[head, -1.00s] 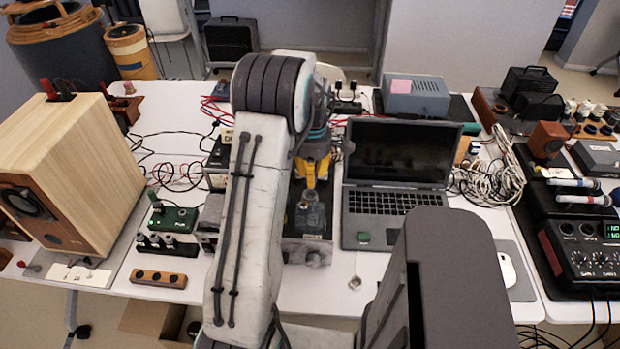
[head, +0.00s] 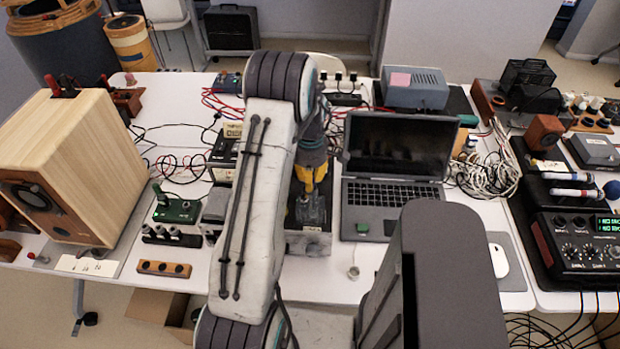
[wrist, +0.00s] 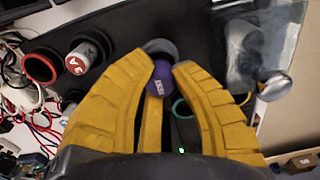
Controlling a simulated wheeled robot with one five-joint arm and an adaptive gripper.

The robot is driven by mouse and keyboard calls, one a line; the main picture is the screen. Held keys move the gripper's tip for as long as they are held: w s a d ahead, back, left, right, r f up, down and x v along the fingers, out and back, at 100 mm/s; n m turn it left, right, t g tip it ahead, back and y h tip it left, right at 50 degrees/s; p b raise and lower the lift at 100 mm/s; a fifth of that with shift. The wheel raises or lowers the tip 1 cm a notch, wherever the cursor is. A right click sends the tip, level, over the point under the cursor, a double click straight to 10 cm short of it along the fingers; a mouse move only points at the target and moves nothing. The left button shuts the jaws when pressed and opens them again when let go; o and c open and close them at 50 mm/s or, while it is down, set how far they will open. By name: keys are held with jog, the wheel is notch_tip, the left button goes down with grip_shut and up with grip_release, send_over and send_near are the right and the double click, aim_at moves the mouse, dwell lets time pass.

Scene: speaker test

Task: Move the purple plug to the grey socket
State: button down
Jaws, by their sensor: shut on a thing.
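The purple plug (wrist: 157,82) is a round knob with white lettering, between my yellow fingers in the wrist view. My gripper (wrist: 163,64) is shut on it. A grey ring (wrist: 160,47), which looks like the grey socket, shows just beyond the plug on a black panel. The plug overlaps its near edge in the picture; I cannot tell whether it is in the socket or above it. In the head view my gripper (head: 309,177) is over the box left of the laptop, and the arm hides part of that area. I cannot make out the plug there.
A red-ringed socket (wrist: 40,68) and a white-and-red plug (wrist: 87,56) sit to the left on the panel. A teal ring (wrist: 182,108) lies close by my fingers. A silver knob (wrist: 275,87) is at right. The laptop (head: 396,175) stands beside my gripper.

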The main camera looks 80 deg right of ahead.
jog(key=shift+f, duration=0.15)
jog(key=shift+f+b, duration=0.25)
jog(key=shift+b, duration=0.15)
jog(key=c, duration=1.1)
grip_release()
jog(key=shift+r, duration=0.1)
jog(key=shift+c, duration=0.2)
jog(key=shift+r, duration=0.15)
